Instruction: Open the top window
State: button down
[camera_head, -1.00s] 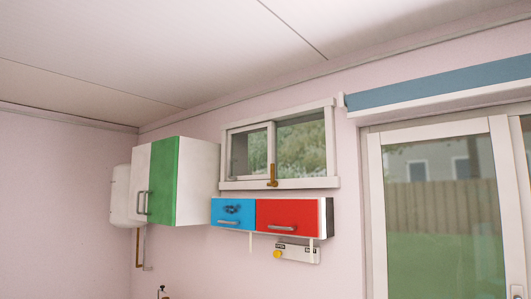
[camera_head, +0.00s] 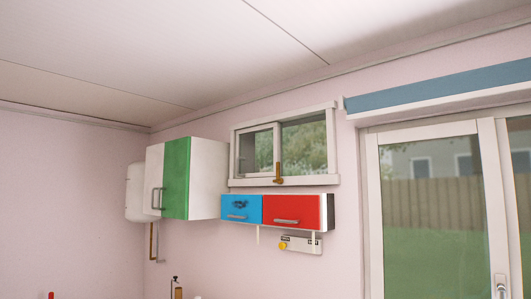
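The top window (camera_head: 284,119) is a small white-framed window high on the pink wall. Its left sash (camera_head: 256,128) has its own inner frame, and trees show through the glass. A brass-coloured handle (camera_head: 278,174) stands upright at the bottom middle of the frame. From this view I cannot tell whether the sash is latched. My gripper is not in view.
A blue and red drawer cabinet (camera_head: 290,210) hangs right below the window. A green and white cupboard (camera_head: 176,178) hangs to its left. A small panel with a yellow knob (camera_head: 283,246) is below. A large glass door (camera_head: 432,210) is at the right.

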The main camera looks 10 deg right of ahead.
aim_at(275, 125)
jog(key=u, duration=0.05)
jog(key=i, duration=0.9)
jog(key=z, duration=1.1)
jog(key=k, duration=0.2)
jog(key=z, duration=0.9)
